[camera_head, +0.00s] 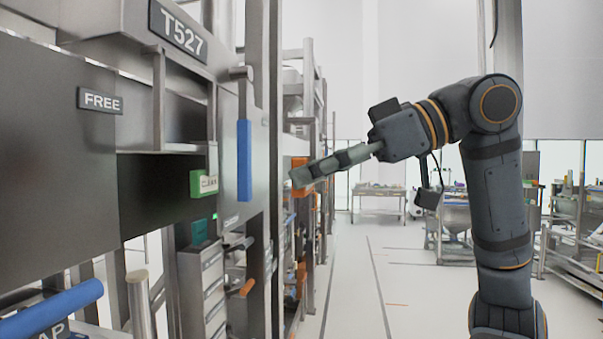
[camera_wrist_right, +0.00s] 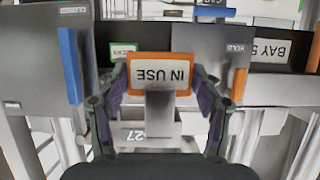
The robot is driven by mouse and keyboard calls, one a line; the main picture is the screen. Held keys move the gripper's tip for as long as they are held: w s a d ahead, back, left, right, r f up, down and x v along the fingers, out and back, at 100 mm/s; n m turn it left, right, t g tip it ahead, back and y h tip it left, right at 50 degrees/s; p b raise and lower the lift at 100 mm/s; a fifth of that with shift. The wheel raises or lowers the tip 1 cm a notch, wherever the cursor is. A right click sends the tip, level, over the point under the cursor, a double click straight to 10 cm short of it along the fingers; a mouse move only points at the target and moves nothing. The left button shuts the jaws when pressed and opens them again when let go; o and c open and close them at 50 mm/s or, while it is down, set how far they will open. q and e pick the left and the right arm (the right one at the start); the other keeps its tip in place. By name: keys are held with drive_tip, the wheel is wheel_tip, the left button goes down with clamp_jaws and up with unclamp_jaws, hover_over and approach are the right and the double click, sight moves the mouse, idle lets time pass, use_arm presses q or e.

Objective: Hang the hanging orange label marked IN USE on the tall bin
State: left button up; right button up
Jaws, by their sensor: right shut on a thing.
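The orange-bordered label marked IN USE (camera_wrist_right: 160,73) is between the fingers of my right gripper (camera_wrist_right: 158,90) in the right wrist view, its text upside down there. In the head view my right gripper (camera_head: 318,170) reaches left, and the orange label (camera_head: 299,176) shows edge-on at its fingertips. The label is held in the air, beside the steel structure with the T527 plate (camera_head: 178,35). I cannot tell for sure whether that structure is the tall bin. What lies directly behind the label is partly hidden. My left gripper does not show.
A green label (camera_head: 203,183) hangs on the steel front, near a vertical blue bar (camera_head: 244,160). A FREE plate (camera_head: 100,101) is at the left. A grey drawer unit (camera_head: 202,285) stands below. The floor aisle (camera_head: 350,290) is clear. A table (camera_head: 378,191) stands far back.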

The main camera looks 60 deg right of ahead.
drive_tip(key=shift+s+d, duration=0.3)
drive_tip(key=shift+s, duration=0.45)
drive_tip(key=shift+s+d, duration=0.3)
drive_tip(key=shift+s, duration=0.45)
drive_tip(key=shift+s+d, duration=0.3)
drive_tip(key=shift+s, duration=0.45)
drive_tip(key=s+d, duration=0.4)
drive_tip(key=s, duration=0.7)
drive_tip(key=shift+d+p, duration=0.3)
drive_tip(key=shift+p, duration=0.1)
